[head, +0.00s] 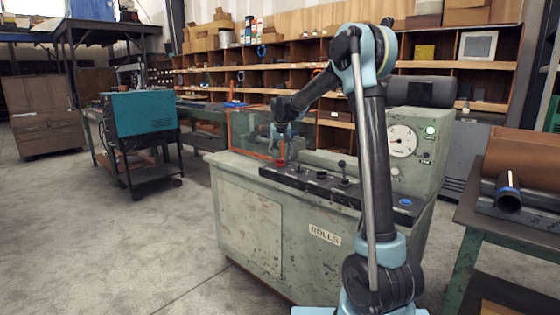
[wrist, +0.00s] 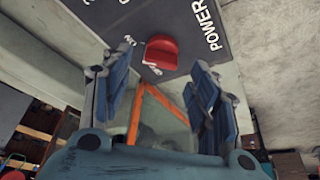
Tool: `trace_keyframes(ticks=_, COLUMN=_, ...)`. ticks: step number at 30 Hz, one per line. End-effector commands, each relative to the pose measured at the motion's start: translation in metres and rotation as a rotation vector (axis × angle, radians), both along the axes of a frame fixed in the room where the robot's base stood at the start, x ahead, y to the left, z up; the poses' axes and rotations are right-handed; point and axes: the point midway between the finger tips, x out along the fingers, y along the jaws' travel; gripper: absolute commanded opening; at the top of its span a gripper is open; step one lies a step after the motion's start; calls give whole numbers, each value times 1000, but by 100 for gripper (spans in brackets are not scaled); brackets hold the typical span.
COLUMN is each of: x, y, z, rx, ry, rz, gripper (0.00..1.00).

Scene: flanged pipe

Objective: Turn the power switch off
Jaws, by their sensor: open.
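The power switch is a red knob (wrist: 160,52) on a dark panel beside white lettering that reads POWER. The fingers appear apart from the knob. In the head view my gripper (head: 282,145) points down just above the knob, and its fingertips are too small to judge.
The green machine (head: 250,225) marked ROLLS carries black levers (head: 343,172), a blue button (head: 405,201), a round gauge (head: 402,141) and a lit green lamp (head: 430,131). An orange-framed clear guard (head: 250,131) stands behind the switch. A pipe (head: 508,192) lies on the right bench.

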Motion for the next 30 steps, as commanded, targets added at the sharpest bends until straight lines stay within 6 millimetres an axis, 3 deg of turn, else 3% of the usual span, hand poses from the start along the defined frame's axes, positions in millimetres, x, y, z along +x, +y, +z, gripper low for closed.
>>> trace_keyframes(ticks=7, x=10, y=1, z=-23, rx=0, ry=0, rz=0, gripper=55)
trace_keyframes(ticks=18, x=11, y=2, z=-28, rx=0, ry=0, rz=0, gripper=55)
trace_keyframes(ticks=24, x=11, y=2, z=-28, rx=0, ry=0, rz=0, gripper=12)
trace_keyframes(ticks=30, x=11, y=2, z=-27, rx=0, ry=0, rz=2, gripper=11)
